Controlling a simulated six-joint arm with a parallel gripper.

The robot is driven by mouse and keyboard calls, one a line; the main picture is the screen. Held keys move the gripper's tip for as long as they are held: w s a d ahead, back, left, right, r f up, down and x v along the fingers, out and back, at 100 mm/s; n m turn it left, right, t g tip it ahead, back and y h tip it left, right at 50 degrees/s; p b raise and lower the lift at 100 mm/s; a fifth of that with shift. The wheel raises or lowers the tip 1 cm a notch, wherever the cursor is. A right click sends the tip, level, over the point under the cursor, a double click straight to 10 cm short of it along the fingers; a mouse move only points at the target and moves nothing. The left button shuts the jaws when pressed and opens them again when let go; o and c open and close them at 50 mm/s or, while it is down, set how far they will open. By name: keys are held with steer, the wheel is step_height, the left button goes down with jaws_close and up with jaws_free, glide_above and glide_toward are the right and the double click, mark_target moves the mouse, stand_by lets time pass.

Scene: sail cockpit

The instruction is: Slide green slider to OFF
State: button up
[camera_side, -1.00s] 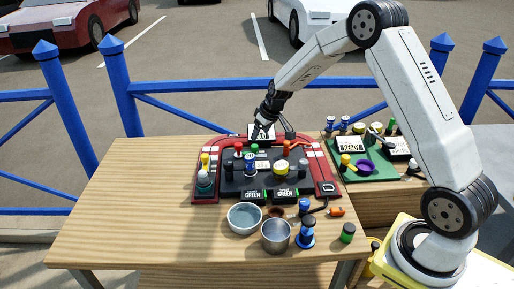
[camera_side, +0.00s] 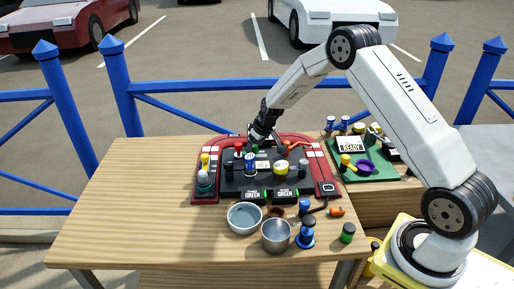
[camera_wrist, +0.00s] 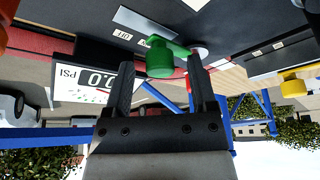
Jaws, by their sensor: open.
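The green slider knob (camera_wrist: 160,58) shows in the wrist view on the dark panel, beside a row of small labels (camera_wrist: 122,36) that are hard to read. In the side view the green knob (camera_side: 254,149) is near the back of the panel, partly hidden by my gripper. My gripper (camera_wrist: 160,66) is open, its two dark fingers on either side of the knob in the wrist view. I cannot tell if they touch it. In the side view my gripper (camera_side: 253,138) is low over the back of the panel.
A red-capped knob (camera_side: 238,147) and a blue one (camera_side: 249,168) stand near the slider. A yellow knob (camera_side: 281,168) and an orange lever (camera_side: 297,145) are to the right. A PSI display (camera_wrist: 85,82) is close to my gripper. Bowls (camera_side: 245,218) stand in front.

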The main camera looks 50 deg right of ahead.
jaws_close()
stand_by(1.4)
